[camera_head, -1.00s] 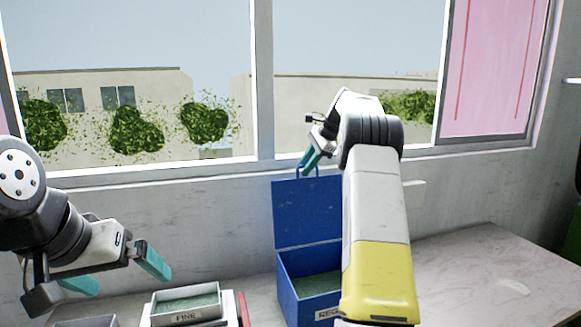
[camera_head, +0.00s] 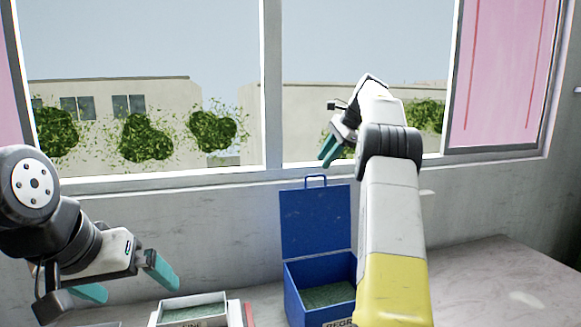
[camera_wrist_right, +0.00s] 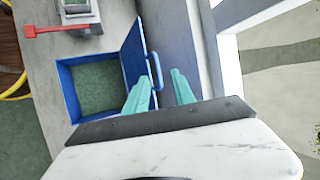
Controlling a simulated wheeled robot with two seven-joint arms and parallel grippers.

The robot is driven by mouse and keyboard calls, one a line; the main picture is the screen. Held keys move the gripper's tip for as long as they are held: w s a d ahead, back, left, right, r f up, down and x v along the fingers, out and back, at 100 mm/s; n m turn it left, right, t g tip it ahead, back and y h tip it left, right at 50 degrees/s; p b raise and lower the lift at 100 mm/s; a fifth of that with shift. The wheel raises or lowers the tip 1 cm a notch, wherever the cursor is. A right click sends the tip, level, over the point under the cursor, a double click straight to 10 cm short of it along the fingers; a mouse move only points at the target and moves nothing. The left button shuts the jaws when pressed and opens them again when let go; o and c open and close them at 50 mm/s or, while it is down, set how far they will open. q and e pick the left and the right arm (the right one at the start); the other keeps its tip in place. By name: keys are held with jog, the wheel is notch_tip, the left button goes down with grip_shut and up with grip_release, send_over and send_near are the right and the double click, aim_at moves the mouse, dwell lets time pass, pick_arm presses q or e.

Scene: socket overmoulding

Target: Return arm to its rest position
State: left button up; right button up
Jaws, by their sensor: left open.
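My left gripper (camera_head: 124,282) hangs at the lower left with its two teal fingers apart and nothing between them. My right gripper (camera_head: 328,150) is up in front of the window, above and slightly right of the handle (camera_head: 316,181) on the blue box's raised lid (camera_head: 316,222). In the right wrist view its teal fingers (camera_wrist_right: 158,92) are apart and empty, with the lid handle beyond them. The blue box (camera_head: 292,303) stands open on the table and holds green granules (camera_head: 328,294). My right forearm hides part of its right side.
A grey tray labelled FINE (camera_head: 162,313) with green granules stands left of the box. A red part (camera_wrist_right: 55,29) lies beside it in the right wrist view. The wall and window (camera_head: 150,178) rise behind. The table's right side (camera_head: 500,285) is clear.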

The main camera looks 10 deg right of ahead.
jog(key=s+a+r+n+t+h, duration=0.1)
jog(key=s+a+r+n, duration=0.25)
jog(key=s+a, duration=0.4)
jog(key=s+a+r+n, duration=0.2)
jog(key=s+a+n, duration=0.2)
jog(key=s, duration=0.7)
jog(key=s+a+f+n, duration=0.3)
jog(key=s+f, duration=0.4)
jog(key=s, duration=0.4)
jog(key=s+a+f+n+t+h, duration=0.1)
jog(key=s+a+f+n, duration=0.3)
jog(key=s, duration=0.7)
notch_tip(320, 180, down, 4)
jog(key=shift+r+n+h, duration=0.25)
jog(key=shift+n+h, duration=0.05)
jog(key=shift+n, duration=0.95)
